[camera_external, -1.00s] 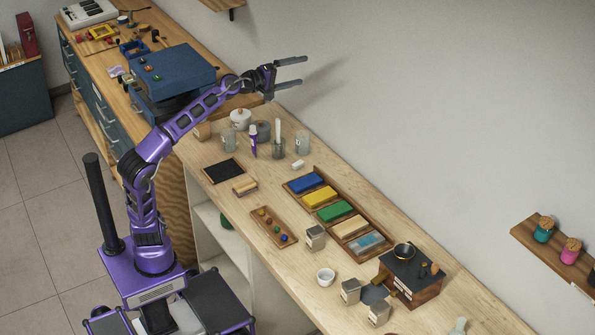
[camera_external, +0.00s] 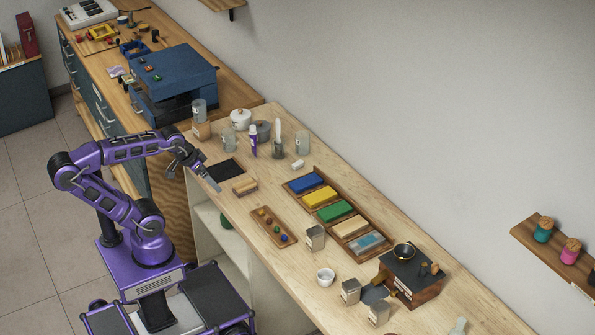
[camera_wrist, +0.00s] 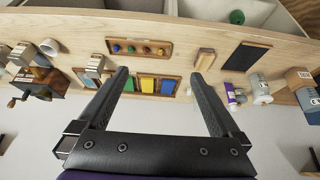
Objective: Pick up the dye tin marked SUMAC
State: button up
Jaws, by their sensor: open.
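Several small grey metal tins with pale labels stand on the wooden bench. One tin (camera_external: 315,238) is beside the colour-block tray, and two more, a left one (camera_external: 350,290) and a right one (camera_external: 378,313), stand nearer the front right. The labels are too small to read, so I cannot tell which is SUMAC. In the wrist view one tin (camera_wrist: 95,66) shows left of my gripper (camera_wrist: 160,75), with the others further left. In the external view my gripper (camera_external: 207,180) is at the bench's front edge near the black mat, open and empty, apart from the tins.
A white cup (camera_external: 325,277) stands between the tins. A dark grinder box (camera_external: 412,270) is right of them. A wooden tray (camera_external: 270,228) with coloured pieces and a long colour-block tray (camera_external: 338,215) lie between my gripper and the tins. Glass jars stand at the far left.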

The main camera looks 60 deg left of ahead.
jog(key=shift+s+f, duration=0.1)
jog(key=shift+c, duration=0.7)
